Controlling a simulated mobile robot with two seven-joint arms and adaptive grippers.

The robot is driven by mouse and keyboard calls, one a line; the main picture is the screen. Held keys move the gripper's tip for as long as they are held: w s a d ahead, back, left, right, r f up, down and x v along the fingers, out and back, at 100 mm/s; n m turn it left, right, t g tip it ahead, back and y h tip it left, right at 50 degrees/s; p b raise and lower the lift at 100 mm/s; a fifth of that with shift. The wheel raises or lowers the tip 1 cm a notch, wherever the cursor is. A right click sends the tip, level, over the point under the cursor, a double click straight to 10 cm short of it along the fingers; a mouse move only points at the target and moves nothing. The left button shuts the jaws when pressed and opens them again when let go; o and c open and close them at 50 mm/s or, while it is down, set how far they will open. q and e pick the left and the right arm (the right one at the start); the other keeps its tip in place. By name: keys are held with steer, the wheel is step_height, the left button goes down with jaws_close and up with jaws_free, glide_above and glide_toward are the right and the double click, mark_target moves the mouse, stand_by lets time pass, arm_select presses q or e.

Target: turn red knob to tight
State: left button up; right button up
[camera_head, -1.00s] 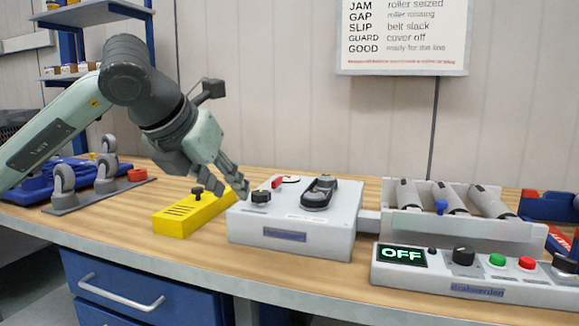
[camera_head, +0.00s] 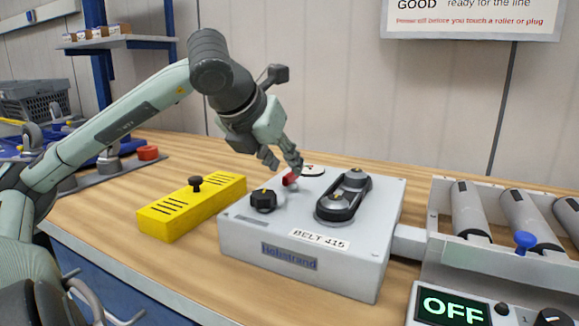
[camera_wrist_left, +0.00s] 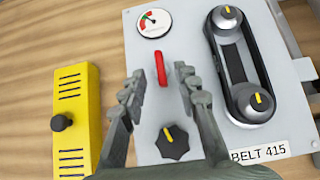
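The red knob (camera_head: 290,179) is a narrow bar handle on top of the grey box (camera_head: 300,258) labelled BELT 415. In the left wrist view the red knob (camera_wrist_left: 161,68) points up and down the picture, below a round gauge (camera_wrist_left: 153,23) with red and green marks. My left gripper (camera_head: 281,158) is over the knob. In the wrist view my left gripper (camera_wrist_left: 160,88) is open, with one finger on each side of the knob and visible gaps between. I cannot tell its exact height. My right gripper is not in view.
A black knob (camera_head: 263,200) with a yellow mark sits in front of the red knob. A belt with two pulleys (camera_head: 343,195) stands to the right. A yellow block (camera_head: 192,207) lies left of the box. The panel display (camera_head: 450,307) reads OFF.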

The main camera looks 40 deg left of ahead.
mark_target(291, 172)
arm_select(q)
steer(key=shift+x, duration=1.65)
steer(key=shift+c, duration=0.5)
jaws_close()
